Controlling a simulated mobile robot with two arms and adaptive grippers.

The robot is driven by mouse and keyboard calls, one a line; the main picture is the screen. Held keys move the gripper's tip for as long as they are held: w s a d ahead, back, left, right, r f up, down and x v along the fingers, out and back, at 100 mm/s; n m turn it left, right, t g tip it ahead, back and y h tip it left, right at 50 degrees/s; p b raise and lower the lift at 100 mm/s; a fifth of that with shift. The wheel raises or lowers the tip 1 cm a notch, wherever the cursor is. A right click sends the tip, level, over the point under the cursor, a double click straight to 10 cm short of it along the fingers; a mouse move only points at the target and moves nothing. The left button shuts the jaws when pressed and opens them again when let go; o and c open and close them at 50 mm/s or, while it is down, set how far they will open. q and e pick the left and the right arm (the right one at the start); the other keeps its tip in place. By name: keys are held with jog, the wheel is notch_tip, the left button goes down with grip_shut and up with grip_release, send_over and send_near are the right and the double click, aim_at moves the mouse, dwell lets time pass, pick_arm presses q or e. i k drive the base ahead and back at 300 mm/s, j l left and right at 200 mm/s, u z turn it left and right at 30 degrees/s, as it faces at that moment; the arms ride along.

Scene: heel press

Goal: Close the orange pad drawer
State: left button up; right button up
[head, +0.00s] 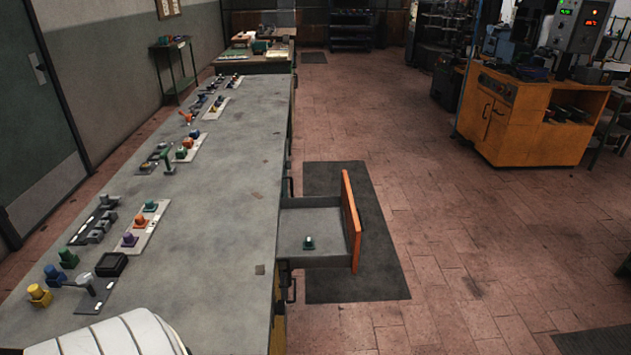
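The orange pad drawer (351,221) is pulled out from the right side of the long grey workbench (215,210). Its orange front panel stands well away from the bench side, over a dark floor mat. A small dark green piece (308,243) sits on the drawer's grey floor. Neither of my grippers shows in the head view. A white rounded shape at the bottom left covers part of the bench's near end.
Several coloured pads and tools, such as a yellow one (39,295), line the bench's left side. The dark mat (385,262) lies under and beyond the drawer. An orange cabinet (525,125) stands at the upper right. The tiled floor between is clear.

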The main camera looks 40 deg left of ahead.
aim_at(333, 222)
jog(key=i+l+u, duration=0.25)
jog(key=u, duration=0.2)
jog(key=i+l+u, duration=0.25)
jog(key=l+u, duration=0.2)
jog(key=i+l+u, duration=0.15)
jog(key=l+u, duration=0.35)
jog(key=i+l+u, duration=0.1)
jog(key=l+u, duration=0.35)
jog(key=j, duration=0.1)
